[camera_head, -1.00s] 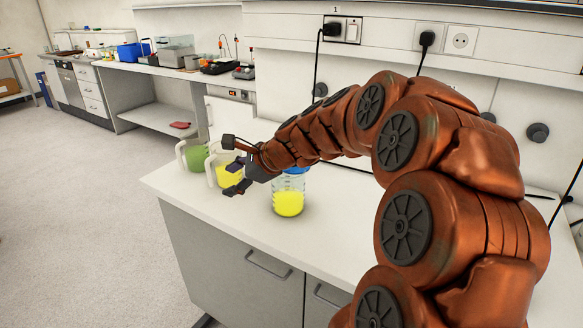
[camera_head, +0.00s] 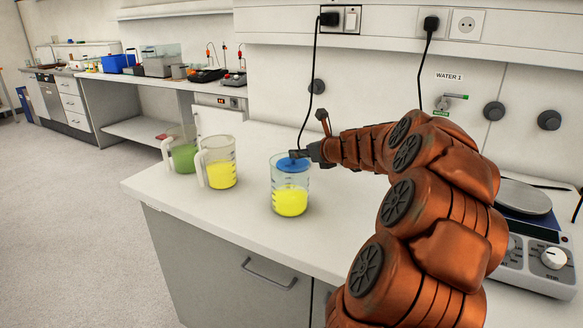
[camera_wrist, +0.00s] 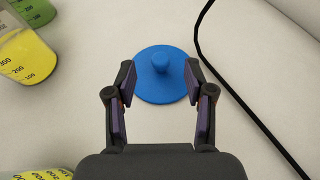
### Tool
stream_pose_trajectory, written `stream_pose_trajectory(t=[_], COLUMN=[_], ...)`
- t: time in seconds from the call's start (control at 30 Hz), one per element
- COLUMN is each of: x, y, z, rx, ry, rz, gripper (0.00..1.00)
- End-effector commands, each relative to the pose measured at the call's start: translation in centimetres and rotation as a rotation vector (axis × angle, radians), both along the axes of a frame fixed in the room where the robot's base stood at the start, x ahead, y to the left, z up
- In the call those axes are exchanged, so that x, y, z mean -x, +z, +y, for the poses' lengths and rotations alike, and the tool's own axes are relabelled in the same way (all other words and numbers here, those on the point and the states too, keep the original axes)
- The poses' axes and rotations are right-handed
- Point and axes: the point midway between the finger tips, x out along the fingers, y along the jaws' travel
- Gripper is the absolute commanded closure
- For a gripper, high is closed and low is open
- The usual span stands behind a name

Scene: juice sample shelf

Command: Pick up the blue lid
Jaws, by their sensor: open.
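The blue lid (camera_wrist: 160,88) is a flat round disc with a knob in its middle. In the wrist view it lies knob-up on the pale counter. In the head view the blue lid (camera_head: 292,165) shows through the upper part of a glass beaker (camera_head: 290,200) holding yellow liquid, which stands in front of it. My gripper (camera_wrist: 159,76) is open and empty, with its fingers on either side of the knob in the wrist view. In the head view my gripper (camera_head: 299,154) is just above the lid; whether the fingers touch it I cannot tell.
Two handled jugs, one yellow (camera_head: 221,174) and one green (camera_head: 184,157), stand to the left on the counter (camera_head: 160,186). A black cable (camera_wrist: 245,105) runs close right of the lid.

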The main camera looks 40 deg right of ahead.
Motion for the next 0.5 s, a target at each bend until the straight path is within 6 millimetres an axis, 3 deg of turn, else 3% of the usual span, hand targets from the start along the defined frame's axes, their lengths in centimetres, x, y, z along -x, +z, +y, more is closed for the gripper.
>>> stream_pose_trajectory(t=[0.5], x=[-4.3], y=[-3.1], z=[-0.6], rx=[0.003], ry=[0.008], rz=[0.001], gripper=[0.47])
